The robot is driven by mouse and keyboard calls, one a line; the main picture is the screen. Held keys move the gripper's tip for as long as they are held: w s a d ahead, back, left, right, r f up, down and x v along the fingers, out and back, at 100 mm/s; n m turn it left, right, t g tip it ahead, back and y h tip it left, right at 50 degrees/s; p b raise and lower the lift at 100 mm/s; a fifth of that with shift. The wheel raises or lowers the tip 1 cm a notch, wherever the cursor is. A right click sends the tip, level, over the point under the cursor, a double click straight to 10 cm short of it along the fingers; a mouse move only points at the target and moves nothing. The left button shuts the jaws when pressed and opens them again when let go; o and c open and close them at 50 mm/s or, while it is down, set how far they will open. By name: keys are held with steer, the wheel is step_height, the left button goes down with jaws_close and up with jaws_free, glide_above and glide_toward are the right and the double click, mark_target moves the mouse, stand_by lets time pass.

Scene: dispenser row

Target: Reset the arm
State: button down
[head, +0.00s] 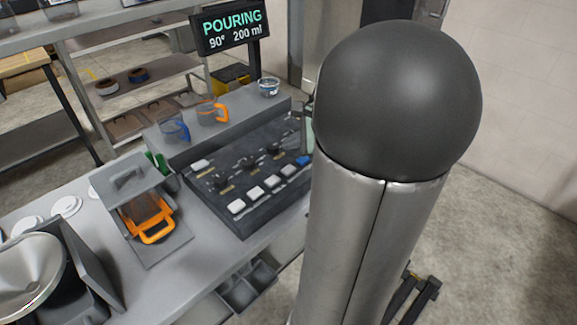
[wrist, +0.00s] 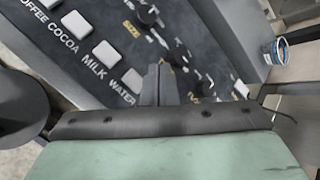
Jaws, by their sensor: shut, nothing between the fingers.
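My gripper (wrist: 158,85) shows in the wrist view with its two dark fingers together and nothing between them. It points toward the black control panel (wrist: 110,28), which has pale square buttons labelled coffee, cocoa, milk and water. I cannot tell whether the fingertips touch the panel. In the head view my arm's large dark joint and silver link cover the right middle, and most of my gripper is hidden behind them. The control panel (head: 222,207) shows there with several white buttons, black knobs and one blue button (head: 303,160).
A black sign (head: 230,28) reads "POURING 90° 200 ml". On the grey ledge stand a blue-handled jug (head: 174,128), an orange-handled jug (head: 212,113) and a small cup (head: 269,87). A dispenser with an orange-handled container (head: 150,219) stands left of the panel.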

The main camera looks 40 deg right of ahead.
steer(key=shift+a, duration=0.1)
stand_by(0.3)
